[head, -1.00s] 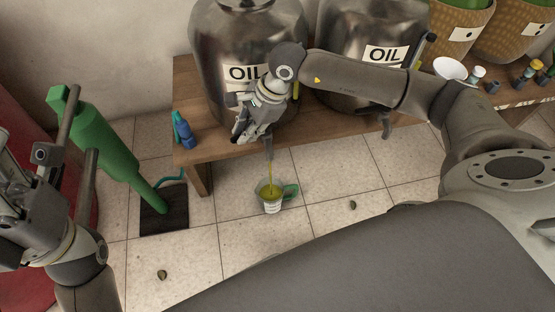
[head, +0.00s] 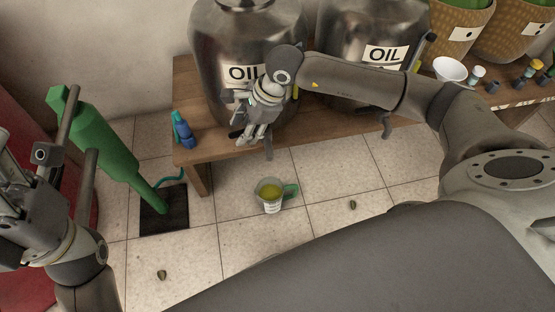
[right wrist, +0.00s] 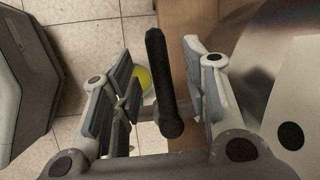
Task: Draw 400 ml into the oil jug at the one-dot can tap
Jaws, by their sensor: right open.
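The oil jug (head: 270,206), clear with a green handle, stands upright on the floor tiles below the tap spout (head: 268,148) and holds yellow-green oil. No stream falls from the spout. The left oil can (head: 225,50) stands on the bench; in the right wrist view its label (right wrist: 297,100) shows a black dot. My right gripper (head: 250,138) is open at this can's tap; in the right wrist view the black tap lever (right wrist: 163,85) stands between its fingers. Yellow oil shows behind the fingers (right wrist: 145,78). My left gripper (head: 18,180) is at the left edge, its jaws unclear.
A second oil can (head: 385,85) with its own tap stands to the right on the wooden bench (head: 190,90). A green bottle-shaped object (head: 105,140) leans over a dark floor grate (head: 165,215). A blue bottle (head: 183,130) is at the bench's left end. Floor around the jug is mostly clear.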

